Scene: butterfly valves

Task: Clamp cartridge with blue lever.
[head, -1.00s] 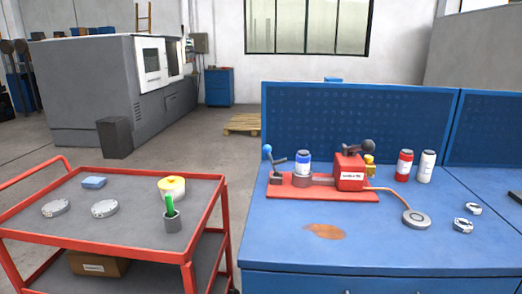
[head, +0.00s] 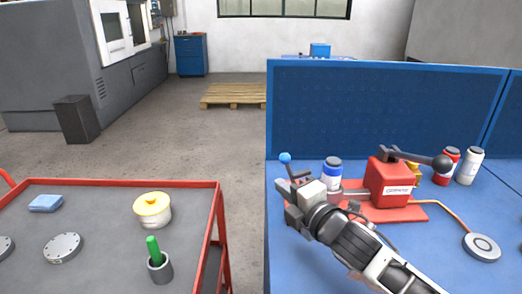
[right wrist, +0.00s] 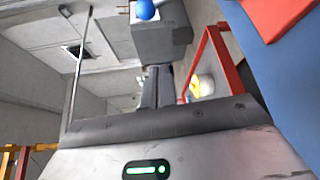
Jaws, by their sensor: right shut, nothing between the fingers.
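The blue-knobbed lever (head: 285,158) stands at the left end of the red clamp fixture (head: 405,213). The cartridge, a white jar with a blue band and dark cap (head: 331,174), stands upright on the fixture, just right of the lever. My right gripper (head: 297,189) is shut and empty, low in front of the lever, and covers the lever's lower part and the fixture's left end. Whether it touches the lever I cannot tell. In the right wrist view the blue knob (right wrist: 146,9) shows at the top edge, beyond the fingers. My left gripper is out of view.
The fixture's red block (head: 388,183) carries a black-knobbed handle (head: 440,162). Red (head: 447,166) and white (head: 468,167) jars stand behind it. A round grey pad (head: 482,247) lies at the right. A red-framed cart (head: 110,225) stands at the left, across a gap.

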